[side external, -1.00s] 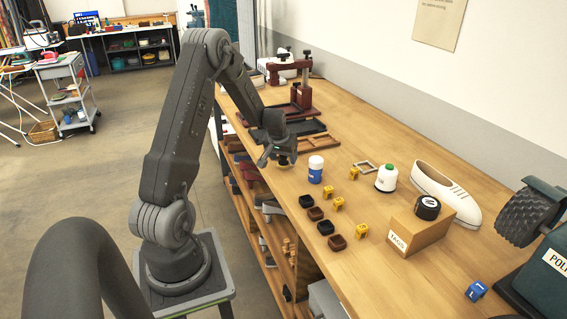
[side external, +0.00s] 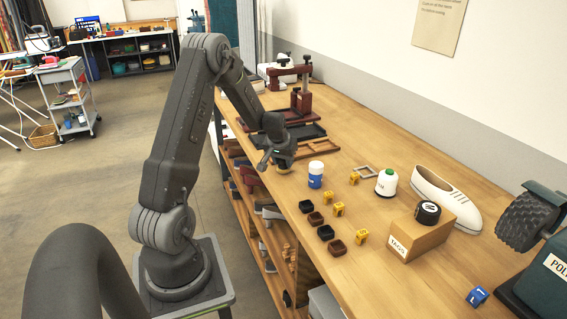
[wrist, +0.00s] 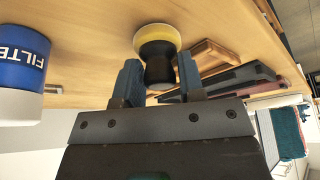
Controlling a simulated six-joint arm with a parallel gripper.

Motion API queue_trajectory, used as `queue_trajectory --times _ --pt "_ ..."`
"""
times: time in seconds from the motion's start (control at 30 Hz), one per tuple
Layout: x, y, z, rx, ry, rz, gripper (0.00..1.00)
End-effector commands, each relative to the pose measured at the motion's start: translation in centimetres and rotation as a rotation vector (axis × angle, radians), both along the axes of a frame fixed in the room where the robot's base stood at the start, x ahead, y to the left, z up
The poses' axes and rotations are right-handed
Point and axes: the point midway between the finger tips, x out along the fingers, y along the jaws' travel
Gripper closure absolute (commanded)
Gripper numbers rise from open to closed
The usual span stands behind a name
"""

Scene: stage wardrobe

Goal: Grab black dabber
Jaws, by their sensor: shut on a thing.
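The black dabber (wrist: 158,62) has a dark, waisted handle and a round pale-yellow pad (wrist: 157,38). In the wrist view its handle is between the two fingers of my gripper (wrist: 160,82), which is shut on it. The pad faces the wooden bench top; I cannot tell whether it touches. In the side external view my gripper (side external: 275,160) is low over the bench's near edge. The dabber (side external: 284,168) shows just under it, partly hidden by the fingers.
A blue-and-white bottle (side external: 316,175) stands close to the right on the bench; it shows in the wrist view (wrist: 20,70) too. Dark trays (side external: 300,133) lie behind. Yellow blocks (side external: 338,210), small dark cups (side external: 326,232) and a tags box (side external: 420,238) stand farther right.

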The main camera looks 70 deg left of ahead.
Motion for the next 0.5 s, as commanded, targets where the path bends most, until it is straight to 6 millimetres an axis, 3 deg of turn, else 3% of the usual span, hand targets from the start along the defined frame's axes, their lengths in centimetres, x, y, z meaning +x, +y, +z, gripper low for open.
queue_trajectory --times 0.27,0.5 --pt "0.0 0.1 4.2 0.004 -0.006 0.000 0.86" --pt "-5.5 1.8 7.2 0.002 -0.003 0.007 0.86"
